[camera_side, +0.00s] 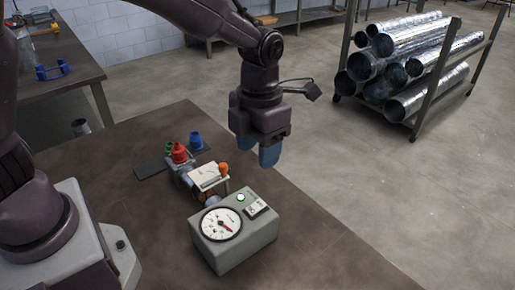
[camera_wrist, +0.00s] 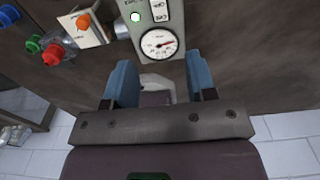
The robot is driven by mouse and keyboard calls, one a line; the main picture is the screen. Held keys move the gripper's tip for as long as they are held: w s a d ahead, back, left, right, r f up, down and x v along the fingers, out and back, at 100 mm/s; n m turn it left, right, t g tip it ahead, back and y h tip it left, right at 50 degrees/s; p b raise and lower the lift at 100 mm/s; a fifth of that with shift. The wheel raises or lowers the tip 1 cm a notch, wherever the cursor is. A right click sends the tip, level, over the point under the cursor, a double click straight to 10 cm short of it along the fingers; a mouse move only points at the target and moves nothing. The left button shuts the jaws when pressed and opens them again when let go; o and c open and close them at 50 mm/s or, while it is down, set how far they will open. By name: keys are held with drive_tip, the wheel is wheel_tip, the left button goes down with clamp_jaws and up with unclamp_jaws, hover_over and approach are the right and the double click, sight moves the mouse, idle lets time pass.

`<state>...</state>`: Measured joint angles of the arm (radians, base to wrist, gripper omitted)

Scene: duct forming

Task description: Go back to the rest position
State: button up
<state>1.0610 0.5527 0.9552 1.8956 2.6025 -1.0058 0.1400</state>
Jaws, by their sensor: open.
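My gripper (camera_side: 256,150) hangs above the far right part of the brown table (camera_side: 100,215) in the side view, with its blue fingers pointing down. In the wrist view my gripper (camera_wrist: 160,85) has its two blue fingers apart, with nothing held between them. A grey box with a round dial gauge (camera_side: 222,224) and a lit green lamp stands on the table below and in front of it. The gauge also shows in the wrist view (camera_wrist: 158,42), beyond the fingertips.
Beside the gauge box is a small fixture with a pale plate and orange knob (camera_side: 223,170). Red (camera_side: 179,152), green and blue (camera_side: 196,141) parts stand behind it. A rack of shiny ducts (camera_side: 410,62) stands at the back right. A second table (camera_side: 45,60) is at the left.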

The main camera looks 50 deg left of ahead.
drive_tip(key=w+d+r+n+t+h, duration=0.2)
drive_tip(key=w+d+n+t+h, duration=0.15)
drive_tip(key=w+n+t, duration=0.3)
drive_tip(key=a+r+n+t+y, duration=0.35)
drive_tip(key=a+r+n, duration=0.2)
drive_tip(key=n, duration=0.55)
drive_tip(key=s+a+r+n+g, duration=0.2)
drive_tip(key=s+a+r+n, duration=0.1)
drive_tip(key=s+n, duration=0.6)
drive_tip(key=s+a+r+n+g, duration=0.2)
drive_tip(key=s+a+n, duration=0.4)
drive_tip(key=s+n, duration=0.3)
drive_tip(key=shift+s+a+r, duration=0.25)
drive_tip(key=shift+s+r, duration=0.15)
drive_tip(key=shift+s, duration=2)
